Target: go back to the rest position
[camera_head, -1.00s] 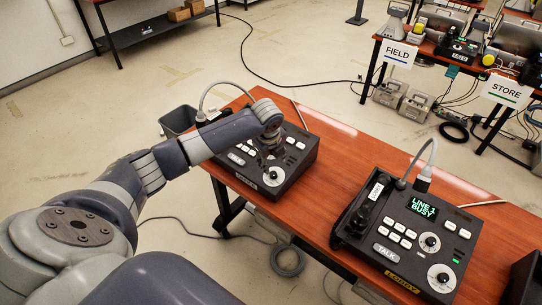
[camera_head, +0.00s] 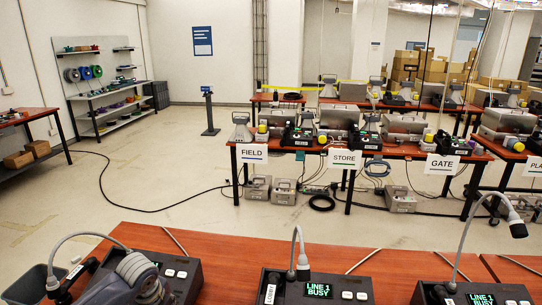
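Part of my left arm, a grey rounded wrist, is in front of the left paging phone (camera_head: 180,273) at the bottom left. The fingers of my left gripper are not visible. My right gripper is not in view. The middle paging phone (camera_head: 350,295) has a lit screen reading "LINE 1 BUSY" and an upright gooseneck microphone (camera_head: 299,255). The right paging phone (camera_head: 432,290) also shows "LINE 1 BUSY". All three are cut off by the lower edge of the frame.
The phones stand on a reddish wooden table (camera_head: 225,247). Behind it is open floor (camera_head: 150,190), crossed by a black cable. Farther back, tables hold grey equipment and signs reading FIELD (camera_head: 252,153), STORE (camera_head: 345,159) and GATE (camera_head: 442,164). A dark bin (camera_head: 30,285) stands at the lower left.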

